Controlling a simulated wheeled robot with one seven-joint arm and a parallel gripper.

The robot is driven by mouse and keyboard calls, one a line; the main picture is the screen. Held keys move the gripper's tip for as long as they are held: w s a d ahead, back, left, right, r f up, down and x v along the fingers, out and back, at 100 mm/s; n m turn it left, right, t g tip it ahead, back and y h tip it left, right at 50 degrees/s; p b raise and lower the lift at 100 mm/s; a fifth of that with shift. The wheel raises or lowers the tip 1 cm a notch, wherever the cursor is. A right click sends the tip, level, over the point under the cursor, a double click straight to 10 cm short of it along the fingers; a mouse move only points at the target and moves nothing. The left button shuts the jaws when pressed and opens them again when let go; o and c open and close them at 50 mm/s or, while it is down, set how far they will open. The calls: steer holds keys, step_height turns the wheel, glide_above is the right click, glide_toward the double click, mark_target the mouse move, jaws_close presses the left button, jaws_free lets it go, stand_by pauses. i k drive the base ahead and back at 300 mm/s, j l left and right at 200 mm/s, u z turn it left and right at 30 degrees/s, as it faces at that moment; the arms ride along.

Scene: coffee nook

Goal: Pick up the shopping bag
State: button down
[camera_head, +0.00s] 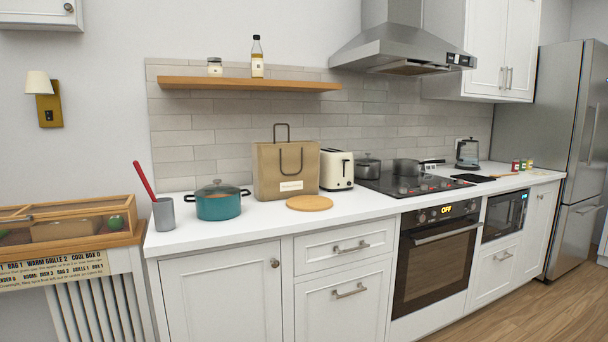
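The shopping bag (284,177) is a brown paper bag with dark looped handles and a small white label on its front. It stands upright on the white countertop (240,222), between a teal pot and a cream toaster. One handle rises above the bag's top edge and the other hangs over its front. My gripper is not in this view.
A teal lidded pot (218,203) is left of the bag and a toaster (336,169) close on its right. A round wooden board (309,203) lies in front. A wooden shelf (250,84) with a bottle (257,60) and a jar (215,67) hangs above.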

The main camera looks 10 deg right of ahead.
mark_target(281, 170)
steer(key=u, duration=0.1)
steer(key=i+l, duration=0.15)
steer(key=i, duration=0.2)
steer(key=i+l+u, duration=0.1)
steer(key=i, duration=0.3)
steer(key=i+l+u, duration=0.1)
steer(key=i, duration=0.25)
steer(key=l, duration=0.1)
